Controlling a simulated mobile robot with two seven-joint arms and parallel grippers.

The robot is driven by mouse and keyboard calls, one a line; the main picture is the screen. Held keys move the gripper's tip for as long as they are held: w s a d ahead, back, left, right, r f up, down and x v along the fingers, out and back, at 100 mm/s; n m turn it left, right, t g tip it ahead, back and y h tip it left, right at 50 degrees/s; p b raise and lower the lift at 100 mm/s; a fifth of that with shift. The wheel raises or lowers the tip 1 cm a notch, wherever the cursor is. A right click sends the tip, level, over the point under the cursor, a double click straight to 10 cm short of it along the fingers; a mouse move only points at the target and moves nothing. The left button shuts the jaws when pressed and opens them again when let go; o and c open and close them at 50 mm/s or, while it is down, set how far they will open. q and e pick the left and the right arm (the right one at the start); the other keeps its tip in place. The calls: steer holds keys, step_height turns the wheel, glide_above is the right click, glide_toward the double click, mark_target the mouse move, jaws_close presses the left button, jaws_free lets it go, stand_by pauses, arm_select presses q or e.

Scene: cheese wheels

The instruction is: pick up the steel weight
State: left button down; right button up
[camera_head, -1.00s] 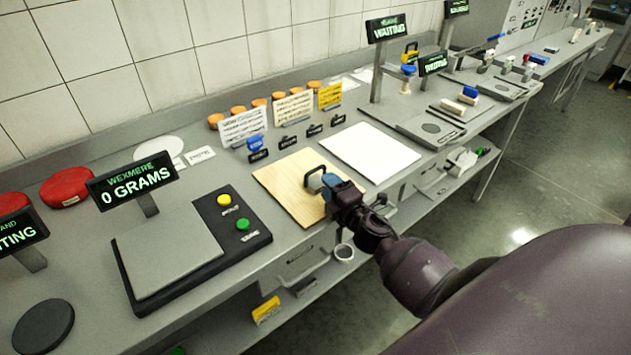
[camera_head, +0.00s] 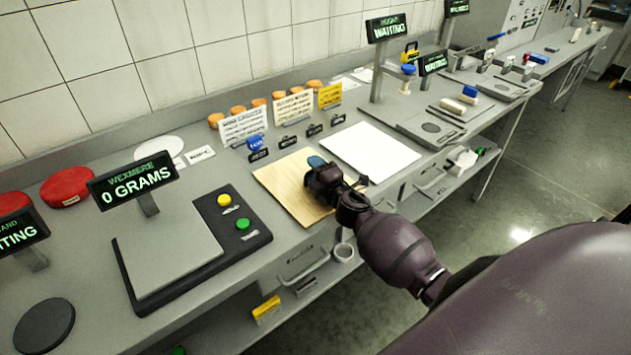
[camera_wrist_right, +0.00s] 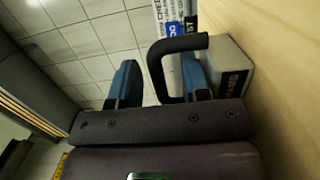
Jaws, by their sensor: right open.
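My right gripper (camera_head: 317,168) is low over the board, with blue fingertips. In the right wrist view the gripper (camera_wrist_right: 160,82) is open. The handle's left upright appears between the two fingers, and the right finger shows through the loop. I cannot tell whether they touch. My left gripper is not in view.
A white board (camera_head: 370,152) lies right of the wooden one. The scale (camera_head: 165,255), reading 0 grams, stands left with yellow and green buttons. Small labels and a blue-topped item (camera_head: 255,144) are behind the board. A shelf with small items runs below the counter.

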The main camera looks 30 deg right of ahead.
jaws_close()
steer(key=shift+r, duration=0.1)
